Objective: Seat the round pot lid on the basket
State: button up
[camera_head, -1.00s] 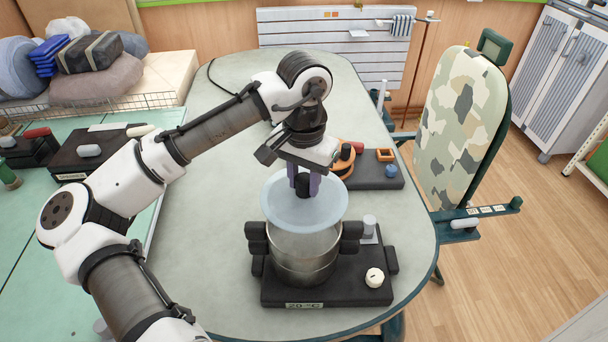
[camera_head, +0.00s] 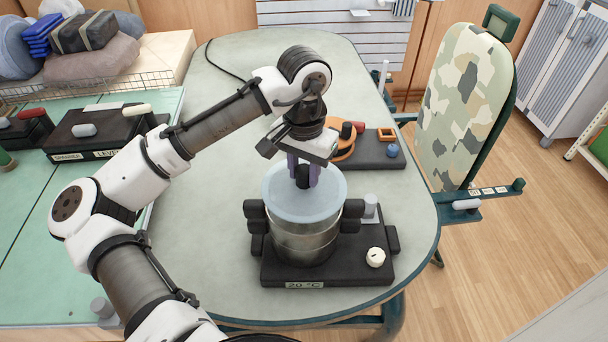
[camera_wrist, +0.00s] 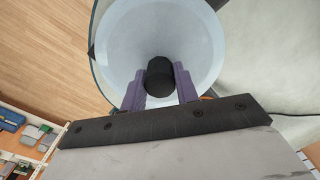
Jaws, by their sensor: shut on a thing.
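The round pot lid (camera_head: 280,205) is a pale, translucent disc with a black knob, and it looks level. My gripper (camera_head: 303,178) is shut on this knob from above, its purple fingers on either side. In the wrist view the lid (camera_wrist: 125,50) fills the upper middle, with the knob between the fingertips (camera_wrist: 160,80). The basket (camera_head: 303,246) is a round metal vessel with black side handles, directly below the lid. The lid hides its rim and opening. I cannot tell whether the lid touches the rim or hangs slightly above it.
The basket stands on a black base (camera_head: 330,272) with a white knob and a "20 °C" label. Behind it lies a dark board (camera_head: 378,165) with orange parts. A camouflage-covered ironing board (camera_head: 465,105) stands at the right. The tabletop (camera_head: 215,225) left of the basket is clear.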

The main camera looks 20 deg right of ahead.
aim_at(304, 188)
jog(key=shift+f, duration=0.15)
jog(key=shift+f+b, duration=0.75)
jog(key=shift+f, duration=0.75)
jog(key=shift+f+b, duration=0.45)
jog(key=shift+f, duration=0.45)
dwell(0.7)
jog(key=o, duration=1.2)
notch_tip(304, 188, up, 14)
jog(key=shift+f+b, duration=0.1)
jog(key=shift+b, duration=0.35)
